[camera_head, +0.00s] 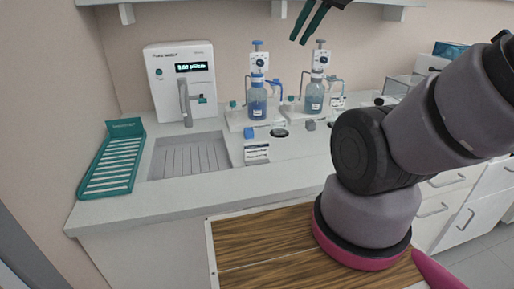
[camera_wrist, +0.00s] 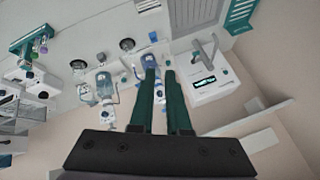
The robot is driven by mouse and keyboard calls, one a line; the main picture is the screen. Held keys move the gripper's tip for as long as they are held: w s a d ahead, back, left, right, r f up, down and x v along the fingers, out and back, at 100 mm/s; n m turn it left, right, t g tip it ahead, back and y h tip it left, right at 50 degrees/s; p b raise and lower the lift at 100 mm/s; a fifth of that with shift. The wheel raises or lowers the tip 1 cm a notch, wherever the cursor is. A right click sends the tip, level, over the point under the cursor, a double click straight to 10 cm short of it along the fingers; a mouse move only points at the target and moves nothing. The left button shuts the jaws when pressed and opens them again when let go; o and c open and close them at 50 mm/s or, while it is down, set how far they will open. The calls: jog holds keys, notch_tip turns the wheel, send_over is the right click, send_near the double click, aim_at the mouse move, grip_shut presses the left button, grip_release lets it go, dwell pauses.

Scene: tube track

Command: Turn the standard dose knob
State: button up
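Each has a white head with a small dark round knob, the left knob (camera_head: 259,62) and the right knob (camera_head: 323,60). I cannot read which one is marked standard. My gripper (camera_head: 298,41) is above and between the two heads, touching neither, with its green fingers apart and empty. In the upside-down wrist view, the fingers (camera_wrist: 160,67) partly cover one dispenser; the other dispenser (camera_wrist: 105,86) shows beside them.
A white purifier unit (camera_head: 182,83) with a lit display stands left of the dispensers, behind a sink (camera_head: 188,158). A green rack (camera_head: 112,162) lies at the far left. A wall shelf (camera_head: 235,2) is close to my gripper. The front counter is mostly clear.

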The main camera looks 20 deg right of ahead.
jog(key=o, duration=0.6)
jog(key=n+g+h, duration=0.3)
jog(key=n, duration=0.1)
send_over(261, 62)
jog(key=s+a, duration=0.1)
jog(key=s, duration=0.4)
notch_tip(261, 62, down, 3)
jog(key=x, duration=1.1)
jog(key=shift+w, duration=0.3)
grip_shut()
